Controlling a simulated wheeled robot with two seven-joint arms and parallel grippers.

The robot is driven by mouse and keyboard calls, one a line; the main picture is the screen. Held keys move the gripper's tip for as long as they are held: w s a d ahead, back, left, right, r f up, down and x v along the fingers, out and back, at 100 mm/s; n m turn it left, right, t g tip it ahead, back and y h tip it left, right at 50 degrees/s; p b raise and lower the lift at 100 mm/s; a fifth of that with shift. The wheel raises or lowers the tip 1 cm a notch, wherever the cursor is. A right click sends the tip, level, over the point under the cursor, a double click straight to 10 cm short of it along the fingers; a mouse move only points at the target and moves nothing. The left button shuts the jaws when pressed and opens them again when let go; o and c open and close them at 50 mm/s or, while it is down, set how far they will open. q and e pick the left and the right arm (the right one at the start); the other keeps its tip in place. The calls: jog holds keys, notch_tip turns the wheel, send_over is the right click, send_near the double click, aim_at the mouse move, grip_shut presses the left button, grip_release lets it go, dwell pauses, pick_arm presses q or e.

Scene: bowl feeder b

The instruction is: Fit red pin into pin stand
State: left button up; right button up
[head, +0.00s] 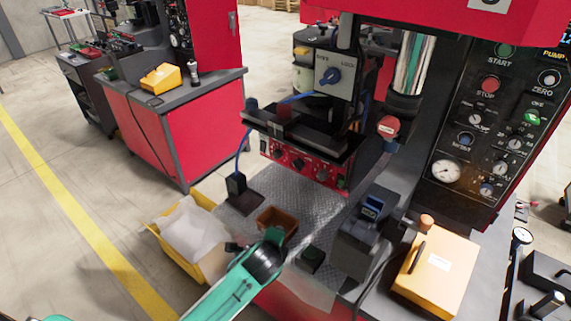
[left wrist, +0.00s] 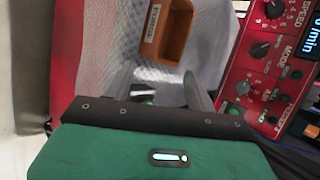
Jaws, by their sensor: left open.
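I cannot make out a red pin in either view. I also cannot pick out a pin stand with certainty. My left gripper (left wrist: 157,84) is open in the left wrist view, its two grey fingers apart over the grey bench top. A small dark green and white item (left wrist: 143,94) shows partly between the fingers, mostly hidden by the gripper body. A brown labelled bin (left wrist: 166,28) lies just beyond the fingertips; in the head view the bin (head: 278,219) is beside my teal left arm. Its contents are not clear. My right gripper is not in view.
A yellow crate with a white liner (head: 163,233) stands left of the bin. A red control panel (left wrist: 262,55) is close on the right in the wrist view. A small dark box (head: 312,259), a dark device (head: 368,225) and an orange-yellow case (head: 433,270) stand to the right.

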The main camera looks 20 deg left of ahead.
pick_arm(q)
notch_tip(320, 180, up, 14)
jog(key=w+d+m+t, duration=0.1)
jog(key=w+m+t, duration=0.2)
jog(key=m, duration=0.2)
jog(key=m+t+y, duration=0.2)
jog(key=m+t, duration=0.3)
jog(key=m, duration=0.5)
send_near(284, 113)
jog(key=p+x, duration=0.1)
jog(key=x, duration=0.4)
jog(key=shift+w+r, duration=0.1)
jog(key=shift+r, duration=0.05)
jog(key=shift+w, duration=0.2)
jog(key=p+x, duration=0.2)
jog(key=x, duration=0.2)
jog(key=shift+w+a, duration=0.15)
jog(key=shift+w, duration=0.45)
jog(key=shift+f, duration=0.2)
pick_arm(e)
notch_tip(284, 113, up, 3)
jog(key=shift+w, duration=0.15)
pick_arm(q)
jog(key=shift+c, duration=0.5)
jog(key=c, duration=1)
